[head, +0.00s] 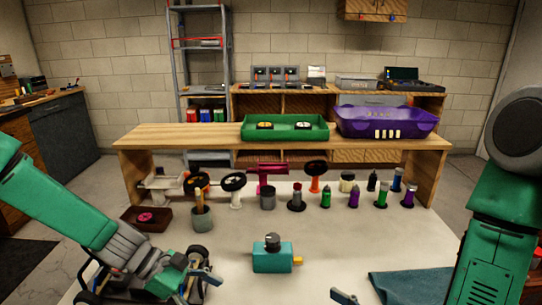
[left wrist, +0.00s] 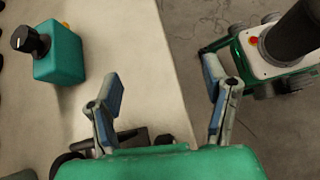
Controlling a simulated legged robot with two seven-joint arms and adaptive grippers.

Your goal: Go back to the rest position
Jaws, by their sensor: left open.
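My left gripper (head: 197,283) is open over the left front of the white table, with nothing between its fingers. It also shows open in the left wrist view (left wrist: 160,85), its fingers apart above the table edge. A dark wheeled car (head: 92,292) lies under my left arm and is partly hidden by it. A teal box with a black knob (head: 271,259) stands to the right of the left gripper, apart from it; it also shows in the left wrist view (left wrist: 62,55). At the bottom, one small finger of my right gripper (head: 344,297) shows; the rest is cut off.
Wheels, bottles and small tools, such as a purple bottle (head: 353,197), stand along the table's back. A brown tray (head: 146,218) is at the left. A blue cloth (head: 415,287) lies at the right. Green (head: 285,137) and purple (head: 387,120) bins stand on the wooden bench behind.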

